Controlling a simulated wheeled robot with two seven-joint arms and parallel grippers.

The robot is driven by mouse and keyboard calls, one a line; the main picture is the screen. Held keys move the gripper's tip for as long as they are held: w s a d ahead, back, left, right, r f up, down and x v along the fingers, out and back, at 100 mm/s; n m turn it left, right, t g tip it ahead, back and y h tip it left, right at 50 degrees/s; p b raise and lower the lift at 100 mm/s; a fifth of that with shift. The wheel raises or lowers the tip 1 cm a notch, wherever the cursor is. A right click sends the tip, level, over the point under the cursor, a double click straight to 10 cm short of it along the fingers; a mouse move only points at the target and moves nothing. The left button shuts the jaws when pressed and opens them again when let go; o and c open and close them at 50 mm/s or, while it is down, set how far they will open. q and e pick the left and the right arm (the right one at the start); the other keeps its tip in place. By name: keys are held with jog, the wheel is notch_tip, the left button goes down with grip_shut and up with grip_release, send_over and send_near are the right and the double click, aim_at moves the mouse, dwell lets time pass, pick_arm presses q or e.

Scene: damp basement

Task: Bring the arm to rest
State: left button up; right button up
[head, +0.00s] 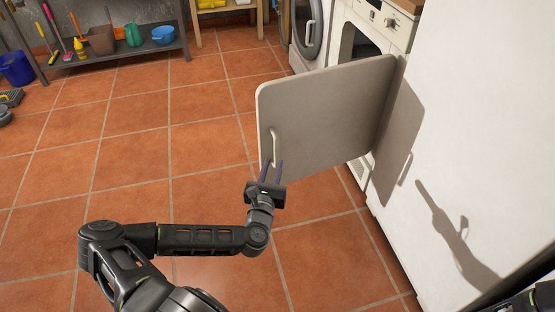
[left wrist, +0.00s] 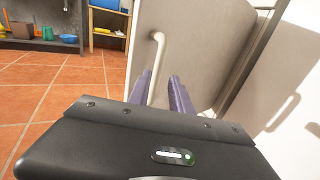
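My left gripper (head: 271,172) is at the lower left part of an open appliance door (head: 325,115), just below the door's pale handle (head: 274,145).
The door stands open from a white appliance (head: 385,25). A front-loading washer (head: 307,25) is beyond it. A large white panel (head: 480,130) fills the right side. A shelf (head: 110,50) with a blue bowl (head: 163,35) stands at the back left. The tiled floor left of the door is clear.

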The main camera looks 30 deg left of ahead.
pick_arm(q)
jog(key=s+d+f+m+g+h, duration=0.2)
jog(key=d+f+m+h, duration=0.3)
jog(key=d, duration=0.4)
jog(key=s+d+f+m+g+h, duration=0.2)
jog(key=d+f+m+h, duration=0.1)
jog(key=d+m, duration=0.5)
jog(key=s+d+f+m+g+h, duration=0.2)
jog(key=s+d+f+m+h, duration=0.15)
jog(key=d+m, duration=0.45)
jog(key=s+d+f+m+g, duration=0.3)
jog(key=s+f+m+g, duration=0.1)
jog(key=s+m, duration=0.25)
jog(key=s+d+f+m+g, duration=0.25)
jog(key=s+m+g, duration=0.2)
jog(key=s, duration=0.25)
jog(key=s+a+m+g+y, duration=0.1)
jog(key=s+a+m, duration=0.2)
jog(key=s+m, duration=0.25)
notch_tip(320, 180, up, 26)
jog(key=p, duration=2.7)
jog(key=shift+s+d+r+m+g+p, duration=0.25)
jog(key=shift+s+d+m+g+p, duration=0.1)
jog(key=shift+s+d, duration=0.1)
